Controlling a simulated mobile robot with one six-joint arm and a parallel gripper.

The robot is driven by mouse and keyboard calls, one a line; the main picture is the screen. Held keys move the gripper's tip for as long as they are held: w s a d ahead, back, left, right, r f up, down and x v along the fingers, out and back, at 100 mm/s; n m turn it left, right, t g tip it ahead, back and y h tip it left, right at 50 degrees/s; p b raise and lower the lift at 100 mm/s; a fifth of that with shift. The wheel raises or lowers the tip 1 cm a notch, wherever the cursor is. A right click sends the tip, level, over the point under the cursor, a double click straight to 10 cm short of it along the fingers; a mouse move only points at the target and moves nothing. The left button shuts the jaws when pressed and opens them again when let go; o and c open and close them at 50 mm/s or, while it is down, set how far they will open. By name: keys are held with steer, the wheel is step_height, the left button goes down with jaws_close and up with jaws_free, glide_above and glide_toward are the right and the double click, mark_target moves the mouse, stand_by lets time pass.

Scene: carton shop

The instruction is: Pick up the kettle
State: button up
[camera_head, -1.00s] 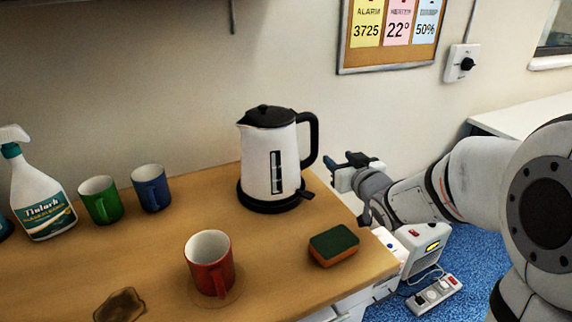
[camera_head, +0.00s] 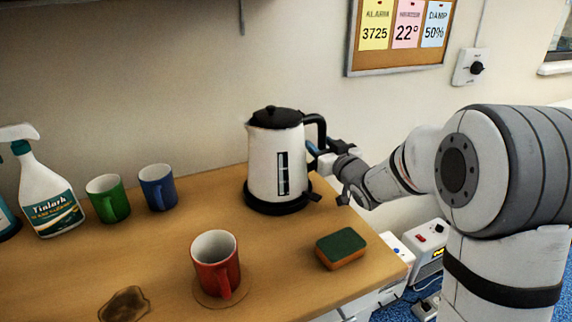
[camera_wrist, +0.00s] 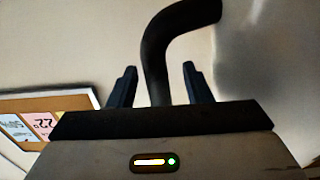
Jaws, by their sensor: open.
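The white kettle (camera_head: 276,165) with black lid and black handle stands upright on its black base (camera_head: 278,200) at the back right of the wooden counter. Its handle is on the right side, facing my gripper. My gripper (camera_head: 318,152) is open at the handle. In the wrist view the black handle (camera_wrist: 157,60) curves down between the two fingers of my gripper (camera_wrist: 158,85), with gaps visible on both sides. The kettle body (camera_wrist: 275,55) fills the right of that view, blurred. The lower part of the handle is hidden behind the gripper body.
A sponge (camera_head: 341,247) and a red mug (camera_head: 216,262) are on the counter in front of the kettle. A green mug (camera_head: 108,198), a blue mug (camera_head: 157,187) and a spray bottle (camera_head: 48,195) stand to the left. The wall is close behind.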

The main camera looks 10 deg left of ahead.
jaws_close()
stand_by(0.4)
stand_by(0.4)
stand_by(0.5)
steer(key=shift+r, duration=0.15)
